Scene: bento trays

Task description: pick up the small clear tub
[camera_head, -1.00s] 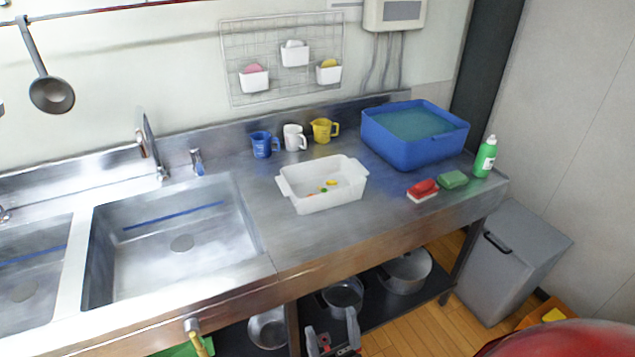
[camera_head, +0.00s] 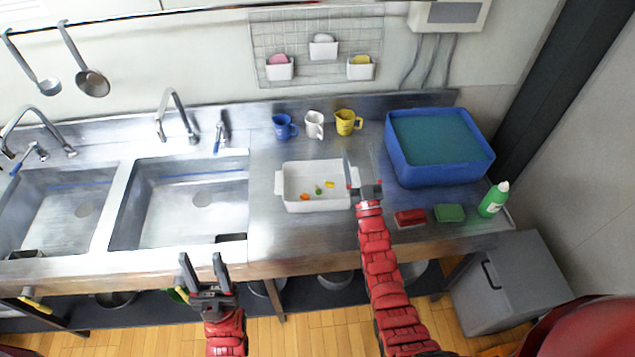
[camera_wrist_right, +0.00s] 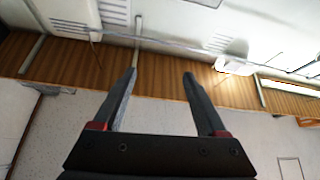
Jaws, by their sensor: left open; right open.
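A small whitish, see-through-looking tub (camera_head: 316,206) with end handles stands on the steel counter in the head view. A few orange, yellow and green bits lie in it. My right gripper (camera_head: 353,172) is open and empty, and its fingers overlap the tub's right end in the picture; I cannot tell whether they touch it. In the right wrist view, the gripper's two fingers (camera_wrist_right: 160,84) are apart with nothing between them, and the tub does not show. My left gripper (camera_head: 204,268) is open and empty at the counter's front edge, below the sink.
A large blue basin (camera_head: 440,172) stands right of the tub. Blue (camera_head: 284,127), white (camera_head: 314,125) and yellow (camera_head: 346,122) cups stand behind. A sink (camera_head: 185,205) is left.

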